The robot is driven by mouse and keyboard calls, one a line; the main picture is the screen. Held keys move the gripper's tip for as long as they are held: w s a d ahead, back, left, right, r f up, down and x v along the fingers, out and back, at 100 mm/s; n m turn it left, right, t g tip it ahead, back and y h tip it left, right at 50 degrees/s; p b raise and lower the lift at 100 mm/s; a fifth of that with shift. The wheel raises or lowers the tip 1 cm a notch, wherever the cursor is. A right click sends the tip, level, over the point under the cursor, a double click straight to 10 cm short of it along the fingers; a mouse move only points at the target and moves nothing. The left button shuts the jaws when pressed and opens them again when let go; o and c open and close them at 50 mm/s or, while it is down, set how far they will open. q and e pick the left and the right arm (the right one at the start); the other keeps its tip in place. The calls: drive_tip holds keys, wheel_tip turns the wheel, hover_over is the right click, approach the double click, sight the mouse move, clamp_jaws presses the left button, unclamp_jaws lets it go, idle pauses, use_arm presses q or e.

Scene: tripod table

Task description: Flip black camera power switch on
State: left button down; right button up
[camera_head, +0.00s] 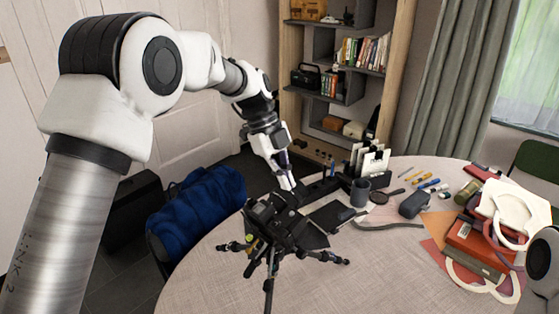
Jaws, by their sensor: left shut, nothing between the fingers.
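The black camera (265,217) sits on a small black tripod (269,286) near the front left edge of the round table (205,288). Its power switch is too small to tell apart, so I cannot see its position. My left gripper (291,185) points down just above and behind the camera's upper right side. It is shut and empty. I cannot tell whether its tips touch the camera. My right gripper is not in view.
A grey mug (360,192), a card holder (370,164) and a dark pouch (413,204) stand behind and to the right.

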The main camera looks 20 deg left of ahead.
sight(292, 193)
use_arm(q)
drive_tip(key=f, duration=0.1)
drive_tip(key=s+d+f, duration=0.1)
drive_tip(key=shift+d+f+p, duration=0.25)
drive_tip(key=shift+f+p, duration=0.05)
drive_tip(key=shift+p, duration=0.05)
drive_tip(key=shift+w+f, duration=0.3)
drive_tip(key=shift+f, duration=0.05)
drive_tip(key=shift+s+r, duration=0.1)
drive_tip(key=shift+s, duration=0.15)
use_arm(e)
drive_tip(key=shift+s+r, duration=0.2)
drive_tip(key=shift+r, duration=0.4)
use_arm(q)
drive_tip(key=shift+w+d, duration=0.1)
drive_tip(key=shift+w, duration=0.05)
